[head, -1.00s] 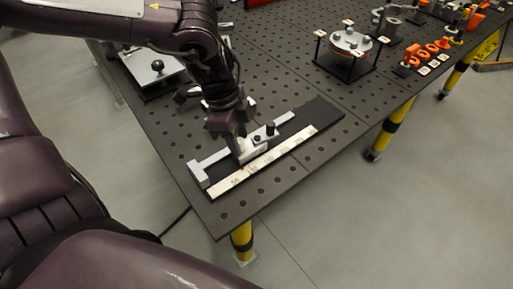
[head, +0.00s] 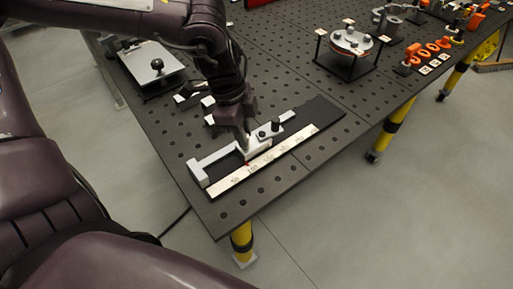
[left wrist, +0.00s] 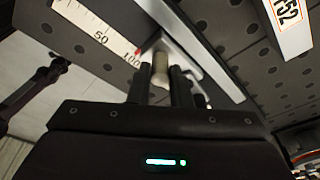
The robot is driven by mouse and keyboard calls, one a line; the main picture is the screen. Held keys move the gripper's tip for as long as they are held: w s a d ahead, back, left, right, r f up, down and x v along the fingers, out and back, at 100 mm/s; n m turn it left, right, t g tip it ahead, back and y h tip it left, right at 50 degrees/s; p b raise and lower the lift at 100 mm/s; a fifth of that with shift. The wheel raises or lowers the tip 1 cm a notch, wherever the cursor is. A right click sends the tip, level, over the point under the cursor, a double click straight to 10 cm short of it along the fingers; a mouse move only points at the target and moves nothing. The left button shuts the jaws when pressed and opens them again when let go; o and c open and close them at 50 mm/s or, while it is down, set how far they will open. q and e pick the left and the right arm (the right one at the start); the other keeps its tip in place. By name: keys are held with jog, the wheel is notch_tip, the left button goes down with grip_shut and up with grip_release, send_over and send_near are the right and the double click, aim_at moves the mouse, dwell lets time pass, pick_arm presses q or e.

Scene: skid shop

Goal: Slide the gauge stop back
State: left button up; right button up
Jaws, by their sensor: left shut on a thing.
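The gauge stop (head: 258,153) is a light grey block on a grey rail, on a black base plate (head: 318,112) at the table's near corner. A white scale (head: 280,156) with black numbers runs along its front. My left gripper (head: 246,146) points down at the stop. In the left wrist view its fingers (left wrist: 160,88) are shut on a pale upright post (left wrist: 160,68) of the stop. A red mark (left wrist: 138,52) there sits just past the 100 on the scale. Fingertips are partly hidden in the head view. My right gripper is not in view.
The perforated dark table (head: 310,75) has a grey plate with a black knob (head: 157,65) behind my left arm. A round fixture on a stand (head: 350,42) and orange parts (head: 425,52) lie farther right. The table between is clear.

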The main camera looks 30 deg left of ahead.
aim_at(261, 137)
pick_arm(q)
jog(key=shift+w+d+f, duration=0.1)
jog(key=shift+w+d, duration=0.1)
jog(key=shift+w, duration=0.3)
jog(key=shift+w+d+b, duration=0.1)
jog(key=shift+w+b, duration=0.1)
jog(key=shift+b, duration=0.15)
jog(key=shift+w+d+b, duration=0.2)
jog(key=shift+w+b, duration=0.1)
jog(key=shift+w, duration=0.15)
jog(key=shift+w+d, duration=0.25)
jog(key=shift+w, duration=0.35)
jog(key=shift+w+b, duration=0.1)
jog(key=shift+b, duration=0.2)
